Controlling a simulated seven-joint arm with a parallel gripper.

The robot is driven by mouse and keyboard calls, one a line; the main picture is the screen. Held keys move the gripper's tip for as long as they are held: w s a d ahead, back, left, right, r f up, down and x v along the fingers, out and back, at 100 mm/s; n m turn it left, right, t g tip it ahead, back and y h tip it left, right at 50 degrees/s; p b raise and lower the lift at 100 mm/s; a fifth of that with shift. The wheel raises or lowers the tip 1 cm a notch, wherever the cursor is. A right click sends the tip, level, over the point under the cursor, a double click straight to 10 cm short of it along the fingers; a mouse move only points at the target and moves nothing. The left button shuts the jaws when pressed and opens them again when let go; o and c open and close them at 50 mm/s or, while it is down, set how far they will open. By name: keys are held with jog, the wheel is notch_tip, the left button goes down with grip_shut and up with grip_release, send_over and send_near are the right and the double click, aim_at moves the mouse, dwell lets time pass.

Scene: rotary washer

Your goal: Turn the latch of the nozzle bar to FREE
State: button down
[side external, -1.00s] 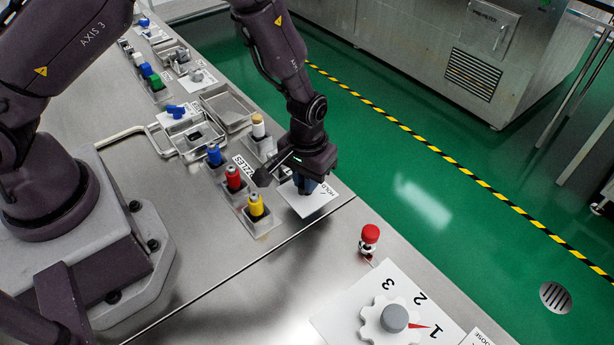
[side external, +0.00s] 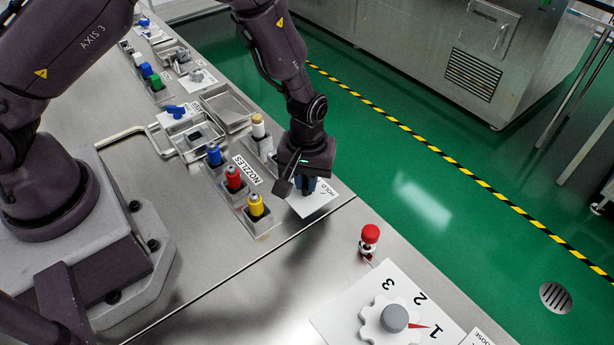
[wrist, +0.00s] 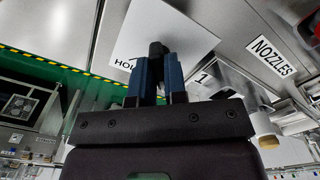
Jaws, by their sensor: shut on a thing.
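The latch's white plate (side external: 314,207) lies on the steel bench near its far edge, with the word HOLD printed on it. The plate also shows in the wrist view (wrist: 190,35). My gripper (side external: 305,186) points down over the plate. In the wrist view my gripper's blue fingers (wrist: 157,75) are shut on a dark latch knob (wrist: 157,48) standing at the plate. The rest of the latch is hidden between the fingers, and no FREE marking is readable.
Blue (side external: 214,154), red (side external: 233,178) and yellow (side external: 256,206) nozzles stand in holders left of my gripper, near the NOZZLES label (side external: 248,170). A white-topped nozzle (side external: 258,128) stands behind.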

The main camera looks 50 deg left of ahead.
aim_at(305, 181)
jog(key=shift+r, duration=0.1)
jog(key=c, duration=1.2)
grip_release()
jog(key=shift+o, duration=0.2)
notch_tip(305, 181, up, 13)
jog(key=s+a+r+m+t, duration=0.2)
jog(key=s+a+r+m, duration=0.2)
jog(key=s+r, duration=0.5)
jog(key=s+a+r+m+t, duration=0.3)
jog(key=s+a+r+m, duration=0.1)
jog(key=s+r, duration=0.5)
notch_tip(305, 181, up, 2)
jog(key=shift+a+r+t, duration=0.15)
jog(key=shift+a+t, duration=0.1)
jog(key=shift+t, duration=0.05)
